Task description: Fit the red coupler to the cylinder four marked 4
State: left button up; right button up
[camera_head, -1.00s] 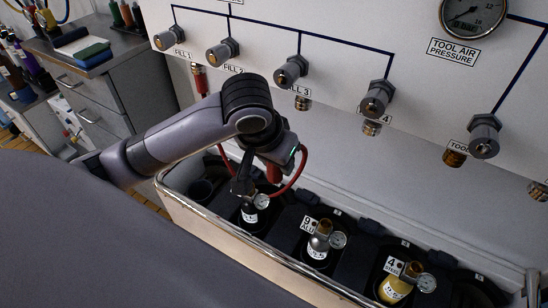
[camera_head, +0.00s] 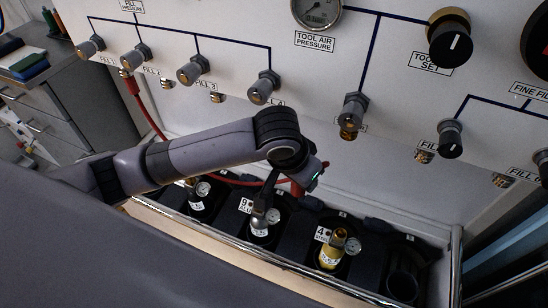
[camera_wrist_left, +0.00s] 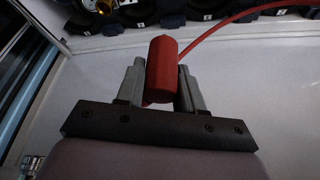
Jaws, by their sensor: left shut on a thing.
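The red coupler (camera_head: 297,188) is in my left gripper (camera_head: 295,183), above the row of cylinders. In the left wrist view the red coupler (camera_wrist_left: 162,68) sits between the two grey fingers of my left gripper (camera_wrist_left: 162,85), shut on it. A red hose (camera_wrist_left: 230,22) runs from it. Cylinder four (camera_head: 331,258) is yellow with a brass valve and a gauge, upright in the trough beside its 4 tag (camera_head: 322,234). The coupler is above and left of its valve, apart from it. My right gripper is not in view.
A grey cylinder (camera_head: 260,230) tagged 9 stands left of cylinder four, and a black one (camera_head: 198,205) farther left. An empty socket (camera_head: 403,285) is to the right. The trough's front rim (camera_head: 230,250) and the panel (camera_head: 350,60) bound the space.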

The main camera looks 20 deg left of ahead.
pick_arm(q)
jog(key=d+f+m+p, duration=0.1)
jog(key=d+m+p, duration=0.1)
jog(key=d, duration=0.4)
jog(key=d+f+m+g+h+p, duration=0.1)
jog(key=d+m+p, duration=0.1)
jog(key=d, duration=0.4)
jog(key=shift+f+m+h, duration=0.25)
jog(key=shift+m+h, duration=0.05)
jog(key=shift+m, duration=0.2)
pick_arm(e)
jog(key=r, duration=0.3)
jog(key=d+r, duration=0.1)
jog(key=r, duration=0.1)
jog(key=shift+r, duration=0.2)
pick_arm(q)
jog(key=shift+f+b, duration=1.3)
jog(key=shift+f, duration=1.5)
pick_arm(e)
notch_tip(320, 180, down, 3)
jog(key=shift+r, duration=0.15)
pick_arm(q)
jog(key=shift+p, duration=0.45)
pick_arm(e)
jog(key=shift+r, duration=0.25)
pick_arm(q)
jog(key=shift+p, duration=0.7)
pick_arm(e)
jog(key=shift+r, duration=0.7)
